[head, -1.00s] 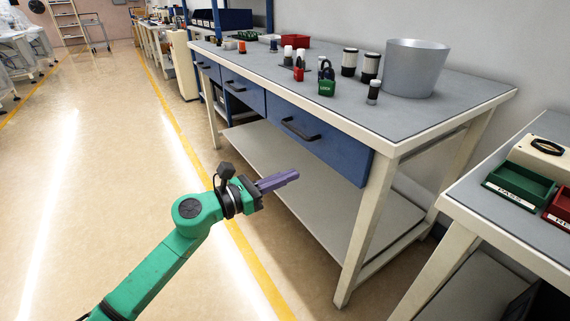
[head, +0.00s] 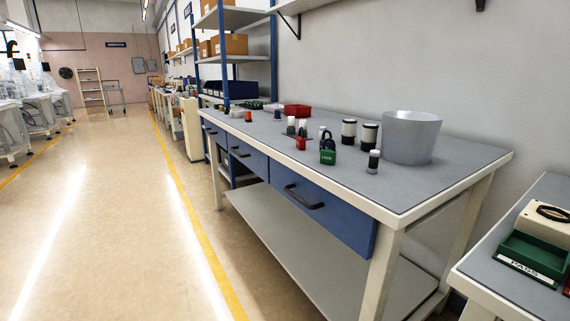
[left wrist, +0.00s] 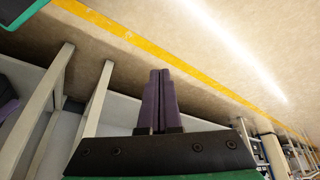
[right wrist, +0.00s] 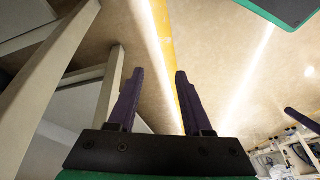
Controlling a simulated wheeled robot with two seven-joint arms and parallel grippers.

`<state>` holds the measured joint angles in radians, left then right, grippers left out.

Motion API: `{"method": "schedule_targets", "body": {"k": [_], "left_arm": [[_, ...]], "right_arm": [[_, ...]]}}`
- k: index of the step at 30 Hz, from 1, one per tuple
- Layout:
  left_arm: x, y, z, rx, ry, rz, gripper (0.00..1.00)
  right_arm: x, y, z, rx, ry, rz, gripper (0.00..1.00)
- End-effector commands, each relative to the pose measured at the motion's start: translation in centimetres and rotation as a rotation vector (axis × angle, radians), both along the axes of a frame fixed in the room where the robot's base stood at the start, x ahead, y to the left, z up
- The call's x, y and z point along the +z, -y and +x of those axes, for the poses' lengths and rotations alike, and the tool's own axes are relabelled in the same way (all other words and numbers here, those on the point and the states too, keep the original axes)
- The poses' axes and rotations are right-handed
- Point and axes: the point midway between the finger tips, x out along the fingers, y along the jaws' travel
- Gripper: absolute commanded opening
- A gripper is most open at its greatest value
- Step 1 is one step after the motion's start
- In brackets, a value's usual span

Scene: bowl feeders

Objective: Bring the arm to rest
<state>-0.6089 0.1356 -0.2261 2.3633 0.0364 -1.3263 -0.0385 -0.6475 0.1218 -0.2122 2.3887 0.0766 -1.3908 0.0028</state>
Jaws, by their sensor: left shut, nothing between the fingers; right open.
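My left gripper (left wrist: 158,100) shows in the left wrist view with its purple fingers together and nothing between them. My right gripper (right wrist: 155,95) shows in the right wrist view with its fingers apart and empty. Both point over the floor beside the workbench legs, clear of any object. Neither arm shows in the head view.
The workbench (head: 300,150) holds a grey bin (head: 411,138), a green padlock (head: 327,156), a red tray (head: 297,110) and several small cylinders. A second table (head: 530,215) at the right carries a green PASS tray (head: 530,255). The floor (head: 110,220) at the left is free.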

Motion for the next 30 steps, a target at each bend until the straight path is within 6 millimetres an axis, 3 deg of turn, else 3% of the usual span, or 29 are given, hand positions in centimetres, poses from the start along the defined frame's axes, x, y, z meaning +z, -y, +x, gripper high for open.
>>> {"method": "schedule_targets", "body": {"k": [2,3,8,14,19,24,27,30], "left_arm": [[-0.7,0.4,-3.1,0.06,-0.114,-0.059,0.0],[-0.2,0.3,-2.5,0.058,-0.112,-0.045,0.0],[-1.8,-0.3,-2.4,0.068,-0.134,-0.017,0.0],[-3.9,-1.5,-3.9,0.082,-0.17,0.021,0.0],[-4.5,-3.8,-8.0,0.091,-0.218,0.07,0.0],[-3.6,-6.8,-15.5,0.09,-0.272,0.117,0.0],[-3.2,-7.9,-18.9,0.086,-0.293,0.132,0.0],[-3.4,-8.4,-20.4,0.085,-0.3,0.137,0.0]], "right_arm": [[0.0,0.0,0.0,0.0,0.0,0.0,0.5],[0.5,0.1,0.1,-0.004,-0.012,-0.008,0.5],[-1.2,0.6,0.1,-0.016,-0.039,-0.032,0.5],[-3.2,1.8,-1.4,-0.03,-0.079,-0.067,0.5],[-3.9,4.1,-5.6,-0.036,-0.13,-0.114,0.5],[-3.0,7.1,-13.2,-0.032,-0.187,-0.159,0.5],[-2.6,8.2,-16.5,-0.027,-0.207,-0.174,0.5],[-2.8,8.7,-18.0,-0.025,-0.214,-0.178,0.5]]}}
